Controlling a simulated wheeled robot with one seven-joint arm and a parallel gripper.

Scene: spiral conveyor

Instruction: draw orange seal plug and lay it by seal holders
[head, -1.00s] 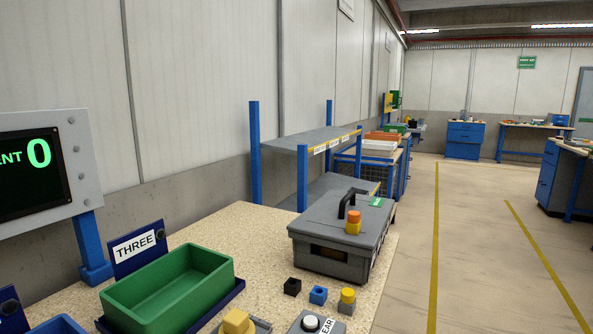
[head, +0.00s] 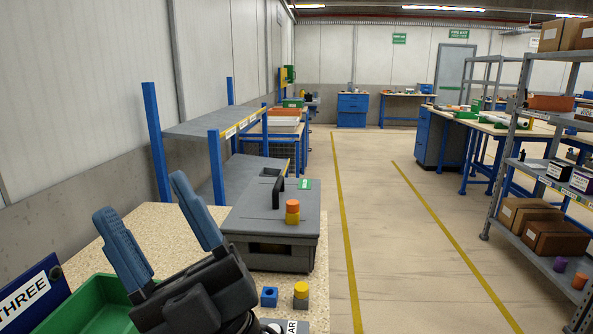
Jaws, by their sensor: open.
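An orange plug (head: 292,206) stands upright on the lid of a grey box (head: 240,222). Its lower part looks yellower; I cannot tell whether that is a separate seat. A black block seen earlier is not visible now. My gripper (head: 143,197) is open and empty, with its blue fingers pointing up, left of the box and apart from the plug.
The box lid has a black handle (head: 279,190) beside the plug. A blue-post shelf (head: 160,150) stands behind the box. Open floor lies right of the bench; shelving (head: 507,140) is farther right.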

